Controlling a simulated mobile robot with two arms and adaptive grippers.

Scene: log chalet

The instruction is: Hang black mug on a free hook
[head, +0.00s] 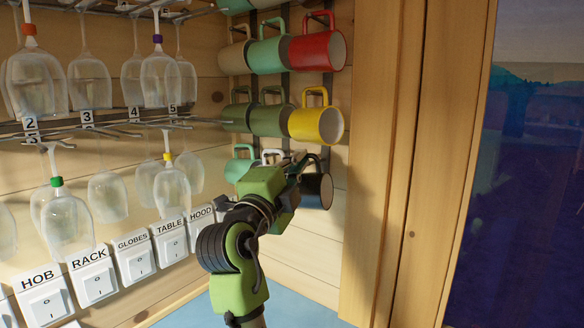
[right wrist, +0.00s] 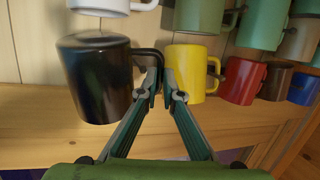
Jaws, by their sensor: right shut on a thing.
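The black mug (head: 326,190) is at the lower right end of the mug rack in the head view, partly hidden behind my right gripper (head: 301,163). In the right wrist view the black mug (right wrist: 90,85) is large at the left, with its handle toward the fingers. My right gripper (right wrist: 160,88) is shut on that handle. I cannot tell whether the mug touches a hook. Dark rack strips (head: 286,85) carry hanging mugs on the plank wall; no bare hook shows clearly. My left gripper is not in view.
A yellow mug (head: 316,125) hangs just above the black one, with a red mug (head: 318,51) higher. A white mug (head: 272,156) is close on the left. Wine glasses (head: 66,220) hang at the left, above labelled switches (head: 93,285). A wooden post (head: 377,150) stands at the right.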

